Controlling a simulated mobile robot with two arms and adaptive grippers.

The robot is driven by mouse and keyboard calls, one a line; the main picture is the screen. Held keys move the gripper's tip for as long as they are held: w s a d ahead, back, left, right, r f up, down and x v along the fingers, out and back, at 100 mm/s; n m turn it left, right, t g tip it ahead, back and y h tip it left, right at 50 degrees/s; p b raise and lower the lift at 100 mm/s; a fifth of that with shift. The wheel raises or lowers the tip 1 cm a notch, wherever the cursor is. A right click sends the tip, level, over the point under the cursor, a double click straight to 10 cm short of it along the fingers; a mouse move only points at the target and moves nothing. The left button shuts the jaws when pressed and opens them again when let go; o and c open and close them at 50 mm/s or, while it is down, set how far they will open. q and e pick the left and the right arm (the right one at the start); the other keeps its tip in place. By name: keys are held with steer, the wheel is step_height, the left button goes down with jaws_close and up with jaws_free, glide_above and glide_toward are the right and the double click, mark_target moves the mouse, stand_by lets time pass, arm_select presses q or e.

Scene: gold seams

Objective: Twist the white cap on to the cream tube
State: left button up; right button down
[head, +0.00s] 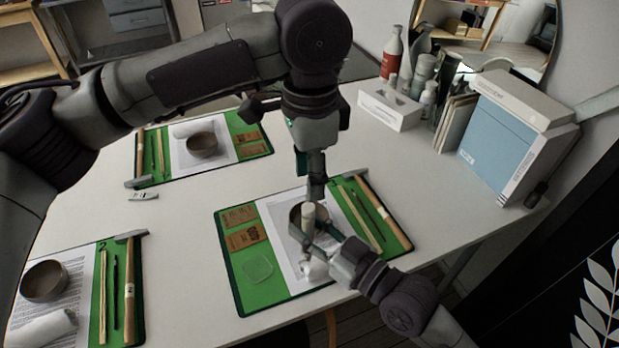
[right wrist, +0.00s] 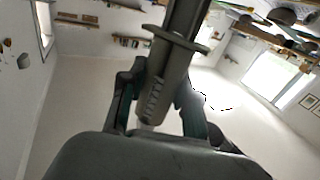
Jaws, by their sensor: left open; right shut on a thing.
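The cream tube (head: 308,216) stands roughly upright in front of the bowl on the middle mat. My right gripper (head: 319,242), coming from the lower right, is shut on it. In the right wrist view the tube (right wrist: 156,95) lies between the fingers, shaded grey, with small markings and a flange farther up. My left gripper (head: 315,188) points down just above and beside the tube's upper end, open. I cannot clearly make out the white cap. Whether it sits on the tube's upper end is too small and shaded to tell.
The green mat (head: 233,271) carries paper, a bowl (head: 296,215), sticks and a white cloth (head: 315,269) partly behind my right gripper. Two more set mats lie at left. Bottles, a white holder (head: 390,108) and a blue box (head: 510,140) stand at back right.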

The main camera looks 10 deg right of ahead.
mark_target(308, 207)
arm_select(q)
steer(key=shift+a+r+n, duration=0.1)
steer(key=shift+r+n, duration=0.3)
steer(key=shift+r, duration=0.45)
steer(key=shift+f, duration=0.1)
steer(key=shift+f, duration=3.95)
steer(key=shift+c, duration=0.3)
jaws_close()
steer(key=shift+o, duration=0.9)
jaws_free()
